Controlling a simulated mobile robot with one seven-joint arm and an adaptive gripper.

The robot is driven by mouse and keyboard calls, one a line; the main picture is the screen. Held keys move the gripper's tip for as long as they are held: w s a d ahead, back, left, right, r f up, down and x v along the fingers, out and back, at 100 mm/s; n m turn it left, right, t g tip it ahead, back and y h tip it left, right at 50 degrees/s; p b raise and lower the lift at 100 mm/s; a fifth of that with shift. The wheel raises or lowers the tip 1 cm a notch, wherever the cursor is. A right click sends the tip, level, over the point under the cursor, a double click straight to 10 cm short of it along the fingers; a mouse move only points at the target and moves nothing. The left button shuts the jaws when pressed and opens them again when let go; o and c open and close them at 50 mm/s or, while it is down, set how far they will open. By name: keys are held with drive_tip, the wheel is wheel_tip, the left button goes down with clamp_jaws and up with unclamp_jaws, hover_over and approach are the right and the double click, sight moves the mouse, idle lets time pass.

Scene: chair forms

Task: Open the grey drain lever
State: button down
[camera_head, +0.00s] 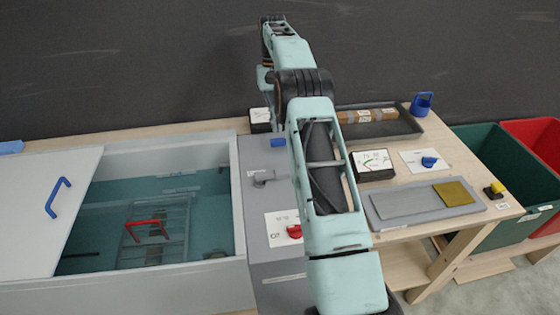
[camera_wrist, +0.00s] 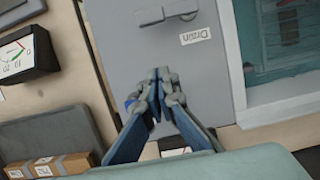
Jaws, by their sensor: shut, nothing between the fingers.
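The grey drain lever (camera_head: 265,178) is on the grey panel (camera_head: 262,215) beside the water basin. It also shows at the top edge of the wrist view (camera_wrist: 165,14), partly cut off, above a white label (camera_wrist: 195,36) reading "Drain" upside down. My gripper (camera_wrist: 157,78) is in the wrist view with its fingertips together and nothing between them. It is over the panel, below the lever in that picture and apart from it. In the head view I cannot make out the gripper's fingers; my arm hides part of the panel's right side.
A blue knob (camera_head: 278,142) is farther back on the panel, and a red knob (camera_head: 294,231) nearer. The basin (camera_head: 243,222) has a sliding lid (camera_head: 40,210) and holds a rack with a red handle (camera_head: 147,229). A black gauge box (camera_head: 372,165) and a tray (camera_head: 408,125) stand right.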

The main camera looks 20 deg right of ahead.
sight(273, 175)
drive_tip(key=x, duration=1)
drive_tip(key=shift+s+r, duration=0.1)
drive_tip(key=shift+s, duration=0.05)
drive_tip(key=shift+s+a, duration=0.2)
drive_tip(key=shift+s, duration=0.7)
drive_tip(key=shift+s+a, duration=0.2)
drive_tip(key=shift+s, duration=0.7)
